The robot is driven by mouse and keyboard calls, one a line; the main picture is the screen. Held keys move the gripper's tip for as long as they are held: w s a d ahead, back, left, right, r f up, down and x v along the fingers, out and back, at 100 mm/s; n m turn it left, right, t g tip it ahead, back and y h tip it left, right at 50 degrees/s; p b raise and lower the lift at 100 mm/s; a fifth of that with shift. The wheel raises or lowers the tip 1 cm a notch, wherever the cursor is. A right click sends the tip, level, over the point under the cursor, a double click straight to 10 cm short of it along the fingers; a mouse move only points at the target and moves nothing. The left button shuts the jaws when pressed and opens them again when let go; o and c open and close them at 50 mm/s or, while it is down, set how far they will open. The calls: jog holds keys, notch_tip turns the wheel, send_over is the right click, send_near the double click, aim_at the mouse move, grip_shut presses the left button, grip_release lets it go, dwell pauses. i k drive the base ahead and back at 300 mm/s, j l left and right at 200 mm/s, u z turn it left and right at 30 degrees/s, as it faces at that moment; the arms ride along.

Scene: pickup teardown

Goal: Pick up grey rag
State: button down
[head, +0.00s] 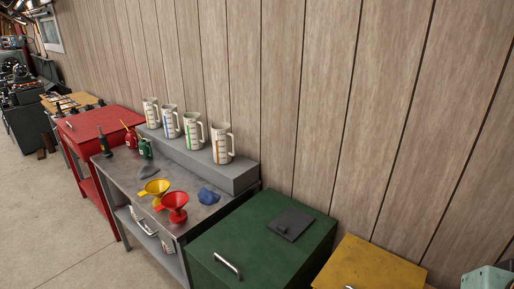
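A small crumpled grey thing that looks like the grey rag (148,172) lies on the grey metal workbench (185,183). It is behind the yellow funnel (154,188) and in front of the raised grey ledge. A crumpled blue rag (208,196) lies on the same bench, to the right of the red funnel (174,204).
Several measuring jugs (221,143) stand on the grey ledge (228,177). A green can (145,149) and a red oil can (131,139) stand left of the rag. A red cabinet (99,121) and green cabinet (255,247) flank the bench. Open floor (45,215) lies left.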

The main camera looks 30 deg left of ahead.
aim_at(148, 171)
jog(key=u, duration=2)
jog(key=i+j+u, duration=0.35)
jog(key=i+j, duration=0.15)
jog(key=j, duration=0.15)
jog(key=i+j+u, duration=0.4)
jog(key=i+j+z, duration=0.1)
jog(key=i, duration=0.6)
jog(key=i+j, duration=0.2)
jog(key=i, duration=0.45)
jog(key=i+l+z, duration=0.1)
jog(key=i+z, duration=0.3)
jog(key=i+j+z, duration=0.1)
jog(key=i+z, duration=0.8)
jog(key=i, duration=0.15)
